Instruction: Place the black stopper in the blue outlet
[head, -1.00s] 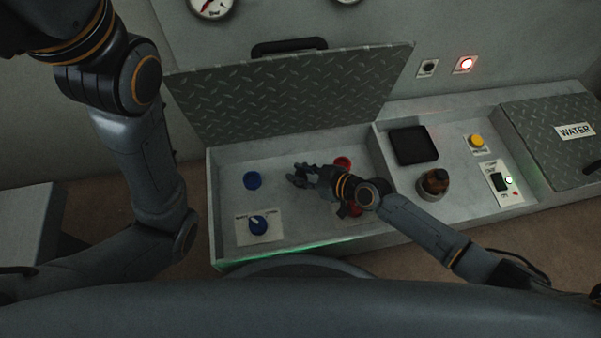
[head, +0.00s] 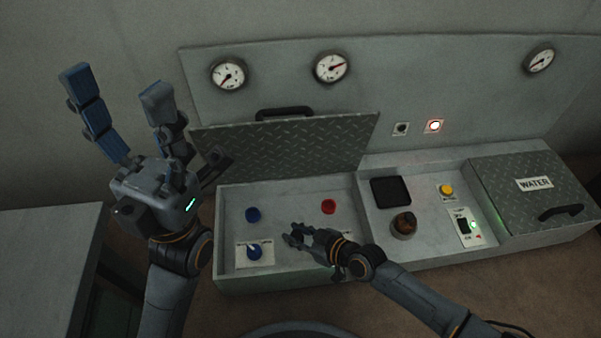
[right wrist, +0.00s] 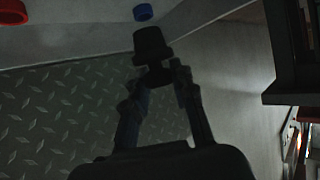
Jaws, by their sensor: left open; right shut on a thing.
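The black stopper (right wrist: 152,45) is between the fingertips of my right gripper (right wrist: 158,76) in the right wrist view, its wide end pointing away from the palm. In the head view my right gripper (head: 290,236) is over the left open bay, in front of and between the blue and red outlets; the stopper cannot be made out there. The blue outlet (head: 252,214) is a round blue ring at the bay's left; it also shows in the right wrist view (right wrist: 143,12), just beyond the stopper and apart from it. My left gripper (head: 118,90) is open, empty and raised at the left.
A red outlet (head: 328,206) sits right of the blue one. A blue knob (head: 254,251) on a white plate is in front. A raised tread-plate lid (head: 285,143) stands behind the bay. The right panel holds a black pad (head: 390,191), brown knob (head: 404,224) and yellow button (head: 446,190).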

